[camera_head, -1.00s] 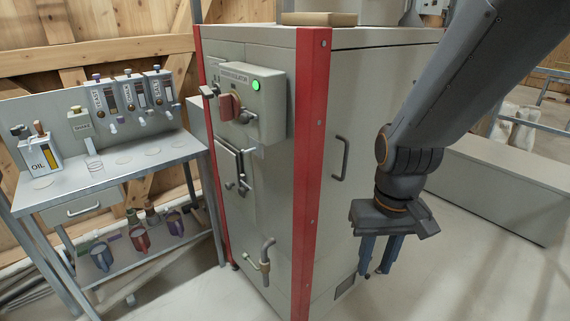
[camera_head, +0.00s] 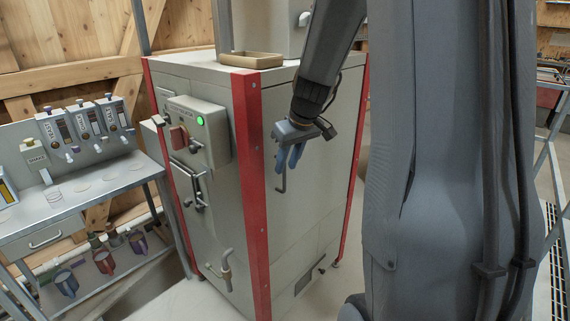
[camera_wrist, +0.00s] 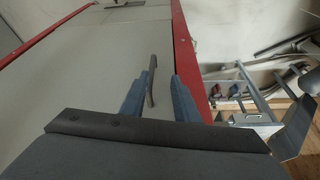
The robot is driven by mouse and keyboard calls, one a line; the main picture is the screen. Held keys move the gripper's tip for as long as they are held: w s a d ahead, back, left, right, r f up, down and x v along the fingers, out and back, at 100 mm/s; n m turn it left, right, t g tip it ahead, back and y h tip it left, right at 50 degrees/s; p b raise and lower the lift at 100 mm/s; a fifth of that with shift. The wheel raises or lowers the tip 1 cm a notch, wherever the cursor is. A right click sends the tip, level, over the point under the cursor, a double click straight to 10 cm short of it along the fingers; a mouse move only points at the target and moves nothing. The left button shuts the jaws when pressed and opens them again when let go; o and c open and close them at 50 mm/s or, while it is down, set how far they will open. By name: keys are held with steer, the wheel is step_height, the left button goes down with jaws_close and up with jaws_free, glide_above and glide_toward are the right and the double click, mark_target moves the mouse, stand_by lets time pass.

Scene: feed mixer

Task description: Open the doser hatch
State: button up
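A grey cabinet (camera_head: 325,150) with red corner posts stands in the middle of the head view. Its right face carries a dark vertical bar handle (camera_head: 281,179). Its left face has a small panel with a latch (camera_head: 194,188). No readable label shows which is the doser hatch. My gripper (camera_head: 288,168) is at the right face, its blue fingers partly hiding the upper part of the bar handle.
A control box (camera_head: 200,135) with a green light and a red knob is on the left face, above a bent pipe (camera_head: 226,268). A grey bench (camera_head: 95,193) with dispensers stands at left. A shallow tray (camera_head: 250,60) lies on the cabinet top. The floor in front is partly clear.

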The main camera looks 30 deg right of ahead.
steer(key=shift+w+d+r, duration=0.25)
steer(key=shift+w+d, duration=0.25)
steer(key=shift+d, duration=0.25)
steer(key=p, duration=0.2)
glide_above(284, 189)
steer(key=shift+w+d+f, duration=0.1)
steer(key=shift+w+f, duration=0.05)
steer(key=shift+f, duration=1.55)
steer(key=shift+w+d+f, duration=0.1)
steer(key=shift+w+f, duration=0.05)
steer(key=shift+f, duration=1.55)
jaws_close()
